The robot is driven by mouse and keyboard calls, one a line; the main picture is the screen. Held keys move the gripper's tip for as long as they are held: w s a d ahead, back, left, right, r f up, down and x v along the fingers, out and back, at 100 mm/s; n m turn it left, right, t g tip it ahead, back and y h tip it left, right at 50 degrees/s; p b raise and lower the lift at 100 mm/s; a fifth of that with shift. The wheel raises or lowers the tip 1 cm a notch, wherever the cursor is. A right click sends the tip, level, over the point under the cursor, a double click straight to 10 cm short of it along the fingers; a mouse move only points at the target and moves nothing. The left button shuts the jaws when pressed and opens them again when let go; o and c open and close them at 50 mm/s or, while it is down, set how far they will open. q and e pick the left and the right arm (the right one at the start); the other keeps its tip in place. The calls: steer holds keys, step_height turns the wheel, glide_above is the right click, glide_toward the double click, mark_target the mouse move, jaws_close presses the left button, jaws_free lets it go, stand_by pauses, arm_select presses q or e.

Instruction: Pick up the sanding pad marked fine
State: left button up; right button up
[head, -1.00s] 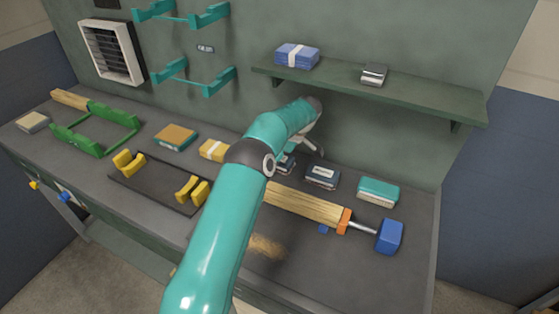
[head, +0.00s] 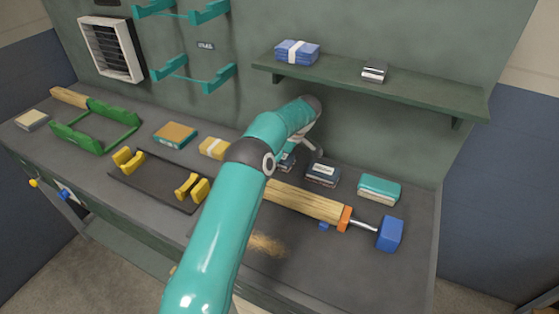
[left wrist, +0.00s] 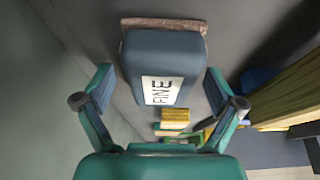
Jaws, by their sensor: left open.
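The sanding pad marked FINE (left wrist: 165,52) fills the upper middle of the left wrist view. It is dark blue-grey with a white label and a brownish abrasive edge. My left gripper (left wrist: 159,90) is open, with one finger on each side of the pad and a gap to both. In the head view my left gripper (head: 308,146) is over the back of the bench, and the pad (head: 288,163) beneath it is mostly hidden by my arm. A similar dark pad (head: 322,174) with a label, too small to read, lies just right of it.
A wooden piece in an orange-ended clamp (head: 305,203) lies in front of the pads. A teal brush-like block (head: 379,189) is at the right and a yellow block (head: 213,148) at the left. A shelf (head: 420,98) overhangs the back.

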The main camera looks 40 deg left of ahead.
stand_by(0.3)
arm_select(q)
steer(key=c, duration=1.3)
